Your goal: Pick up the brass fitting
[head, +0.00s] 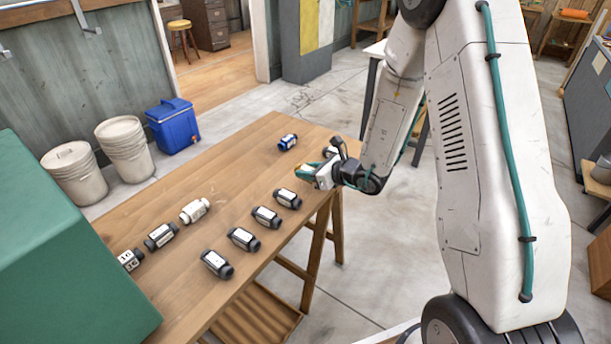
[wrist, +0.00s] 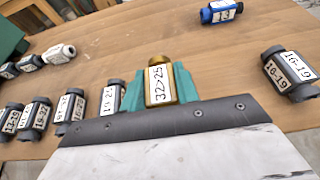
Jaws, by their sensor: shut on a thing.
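The brass fitting (wrist: 160,84) is gold-coloured with a white label reading "32>25". In the wrist view it sits between the two teal fingers of my gripper (wrist: 160,92), which is shut on it. In the head view my gripper (head: 307,172) is over the right edge of the wooden table, and a small yellow bit of the brass fitting (head: 299,170) shows at its fingers. I cannot tell whether the fitting touches the table.
On the table (head: 150,218) lie several black fittings with white labels, a white fitting (head: 194,210) and a blue fitting (head: 288,142). A black fitting (wrist: 290,73) is right of my gripper. A green box (head: 75,250) stands at the left. The table's middle is clear.

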